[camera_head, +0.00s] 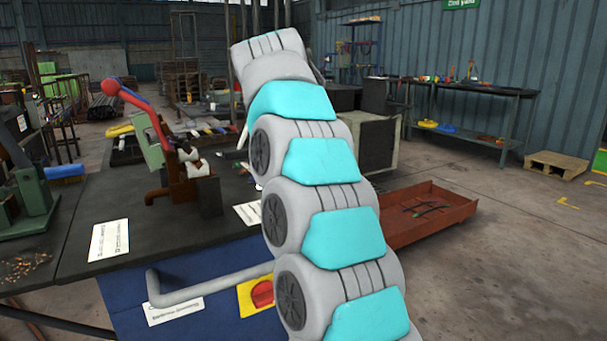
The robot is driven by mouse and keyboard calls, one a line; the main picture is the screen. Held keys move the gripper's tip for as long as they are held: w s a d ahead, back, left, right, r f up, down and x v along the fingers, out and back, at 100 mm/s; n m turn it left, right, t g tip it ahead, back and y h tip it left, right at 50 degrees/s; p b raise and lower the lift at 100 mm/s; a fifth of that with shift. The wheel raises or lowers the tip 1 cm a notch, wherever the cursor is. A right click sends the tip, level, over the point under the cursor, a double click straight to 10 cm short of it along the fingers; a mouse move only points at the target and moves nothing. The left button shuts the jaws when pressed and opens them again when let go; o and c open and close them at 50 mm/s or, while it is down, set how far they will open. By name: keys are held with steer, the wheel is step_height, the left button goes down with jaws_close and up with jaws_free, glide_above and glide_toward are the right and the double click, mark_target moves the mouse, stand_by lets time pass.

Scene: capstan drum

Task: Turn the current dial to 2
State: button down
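I cannot make out a current dial or any numbers in this view. A red rounded part (262,293) on a yellow plate (246,302) shows on the blue front of the near workbench, cut off on its right by my arm. I cannot tell whether it turns. My grey and turquoise arm rises through the middle of the view and hides what lies behind it.
The workbench (160,222) carries a machine with a red lever (150,112) and white label cards (109,240). A grey bent bar (210,286) juts from its front. A rusty red tray (430,225) lies right of my arm.

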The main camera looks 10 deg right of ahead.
steer(key=shift+r, duration=0.1)
stand_by(0.3)
steer(key=c, duration=0.8)
jaws_free()
